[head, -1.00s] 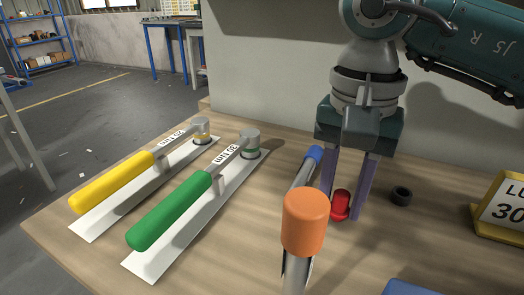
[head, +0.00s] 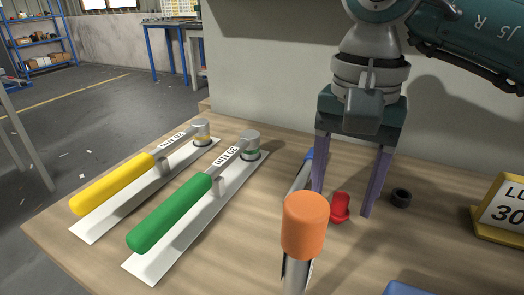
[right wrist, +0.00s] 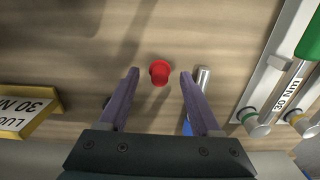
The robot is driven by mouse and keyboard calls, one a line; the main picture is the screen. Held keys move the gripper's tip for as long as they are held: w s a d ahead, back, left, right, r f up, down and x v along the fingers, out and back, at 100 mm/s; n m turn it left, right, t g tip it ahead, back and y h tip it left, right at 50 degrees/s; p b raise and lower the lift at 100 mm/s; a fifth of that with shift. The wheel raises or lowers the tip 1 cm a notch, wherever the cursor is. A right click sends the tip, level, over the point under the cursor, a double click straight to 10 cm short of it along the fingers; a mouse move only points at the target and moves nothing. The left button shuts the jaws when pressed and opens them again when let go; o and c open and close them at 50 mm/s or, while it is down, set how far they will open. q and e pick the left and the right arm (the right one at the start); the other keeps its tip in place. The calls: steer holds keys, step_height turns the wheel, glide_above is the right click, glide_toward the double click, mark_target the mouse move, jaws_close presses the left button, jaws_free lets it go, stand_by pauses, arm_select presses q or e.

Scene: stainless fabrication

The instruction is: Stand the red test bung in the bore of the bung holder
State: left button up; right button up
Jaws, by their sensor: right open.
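The red test bung (head: 340,207) sits on the wooden bench top, apparently a little tilted. It also shows in the right wrist view (right wrist: 160,73), between and just beyond the fingertips. My right gripper (head: 343,202) is open, with its two purple fingers spread on either side of the bung and clear space at each side. A small black ring with a hole (head: 400,197), which looks like the bung holder, stands on the bench just right of the right finger. In the right wrist view it is mostly hidden behind a finger. My left gripper is not in view.
Green (head: 170,212) and yellow (head: 112,184) handled wrenches lie on white plates at left. A yellow-framed sign (head: 503,210) stands at right. A blue object (head: 410,287) is at the front edge.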

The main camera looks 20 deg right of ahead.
mark_target(342, 195)
step_height(342, 195, up, 11)
steer(key=shift+p, duration=0.45)
steer(key=shift+f, duration=0.15)
